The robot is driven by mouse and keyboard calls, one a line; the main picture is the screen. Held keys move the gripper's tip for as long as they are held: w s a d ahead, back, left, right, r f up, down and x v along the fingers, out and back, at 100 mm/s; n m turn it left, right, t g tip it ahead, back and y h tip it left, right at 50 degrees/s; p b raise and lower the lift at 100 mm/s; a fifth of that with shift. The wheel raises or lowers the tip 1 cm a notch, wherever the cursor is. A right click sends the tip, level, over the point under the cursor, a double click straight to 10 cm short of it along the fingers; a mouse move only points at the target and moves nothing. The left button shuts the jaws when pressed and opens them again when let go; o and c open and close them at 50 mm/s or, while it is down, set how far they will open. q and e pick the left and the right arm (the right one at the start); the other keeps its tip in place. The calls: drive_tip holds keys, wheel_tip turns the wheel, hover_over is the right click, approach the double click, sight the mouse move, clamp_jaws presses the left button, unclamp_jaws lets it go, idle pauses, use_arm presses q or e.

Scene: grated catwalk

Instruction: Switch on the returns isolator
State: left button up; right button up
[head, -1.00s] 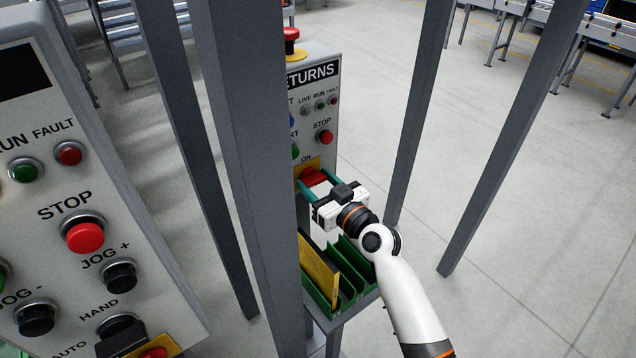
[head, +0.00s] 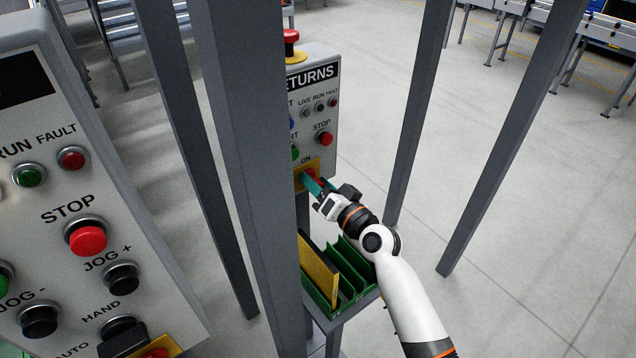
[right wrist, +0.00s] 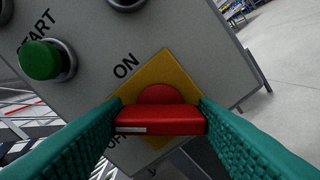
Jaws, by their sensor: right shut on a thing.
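The grey RETURNS panel (head: 313,110) stands beyond a grey post in the head view, its left side hidden. Low on it is the isolator, a red handle (right wrist: 160,121) on a yellow plate (right wrist: 168,68). My right gripper (head: 311,182) is at the handle; in the right wrist view its teal fingers are shut on the handle's two ends. The handle lies diagonal to the plate. Its end with a small white mark points between the ON label (right wrist: 126,66) and the partly hidden OFF label (right wrist: 115,145). My left gripper is not in view.
Grey posts (head: 245,150) stand close in front and to the right (head: 410,120). A larger control panel (head: 90,190) fills the left. A green rack (head: 350,270) with a yellow piece (head: 318,268) sits below my right gripper. A green START button (right wrist: 40,60) is near the isolator.

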drive_tip(key=shift+f+m+p, duration=0.15)
drive_tip(key=shift+m+p, duration=0.75)
drive_tip(key=shift+m, duration=4.1)
drive_tip(key=o, duration=1)
drive_tip(key=shift+d, duration=0.1)
drive_tip(key=b+v, duration=0.2)
drive_tip(key=v, duration=1)
